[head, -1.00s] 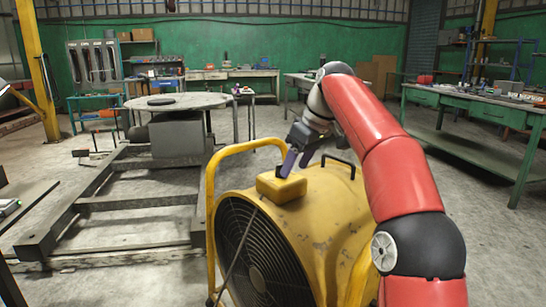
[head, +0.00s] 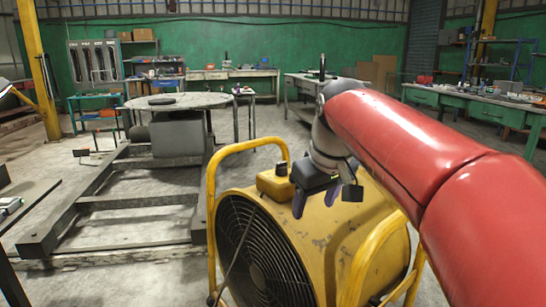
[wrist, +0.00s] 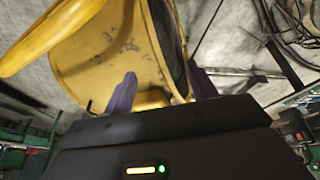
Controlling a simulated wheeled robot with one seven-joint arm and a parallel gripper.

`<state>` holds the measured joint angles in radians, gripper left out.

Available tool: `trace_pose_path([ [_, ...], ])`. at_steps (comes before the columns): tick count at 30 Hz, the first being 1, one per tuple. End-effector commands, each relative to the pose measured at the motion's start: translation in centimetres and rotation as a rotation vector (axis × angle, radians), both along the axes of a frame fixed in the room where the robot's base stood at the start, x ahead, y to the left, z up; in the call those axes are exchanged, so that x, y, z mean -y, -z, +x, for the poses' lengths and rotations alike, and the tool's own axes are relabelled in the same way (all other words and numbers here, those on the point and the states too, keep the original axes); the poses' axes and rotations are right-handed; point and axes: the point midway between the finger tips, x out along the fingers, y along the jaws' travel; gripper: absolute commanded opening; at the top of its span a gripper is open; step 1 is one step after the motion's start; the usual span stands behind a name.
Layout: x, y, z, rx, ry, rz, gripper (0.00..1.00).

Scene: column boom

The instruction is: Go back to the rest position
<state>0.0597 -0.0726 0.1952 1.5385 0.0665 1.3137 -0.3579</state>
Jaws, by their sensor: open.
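My gripper (head: 316,200) is over the top of the yellow drum fan, in front of and to the right of the small yellow box on it. In the wrist view its two purple fingers (wrist: 162,92) are spread apart with nothing between them that I can see them hold. My red arm reaches in from the right edge and hides part of the fan's right side. The yellow fan (head: 345,225) stands on the floor with its black grille facing front left. The fan's casing (wrist: 105,55) also fills the upper middle of the wrist view.
The fan's yellow tube handle (head: 213,190) rises at its left. A low metal frame (head: 130,200) lies on the floor at left, by a round table (head: 178,101). A green workbench (head: 480,108) stands at the right. Bare concrete floor lies behind the fan.

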Motion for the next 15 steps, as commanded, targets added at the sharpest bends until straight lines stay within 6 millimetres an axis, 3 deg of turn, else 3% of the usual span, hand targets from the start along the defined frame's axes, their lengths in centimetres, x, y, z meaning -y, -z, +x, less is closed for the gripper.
trace_pose_path([
  [1,0.8,0.9,-2.5,0.014,0.049,-0.006,0.57],
  [5,3.1,4.3,-8.0,0.047,0.189,0.005,0.57],
  [9,5.4,8.9,-13.6,0.081,0.321,0.037,0.57],
  [15,7.0,14.5,-18.8,0.11,0.44,0.088,0.57],
])
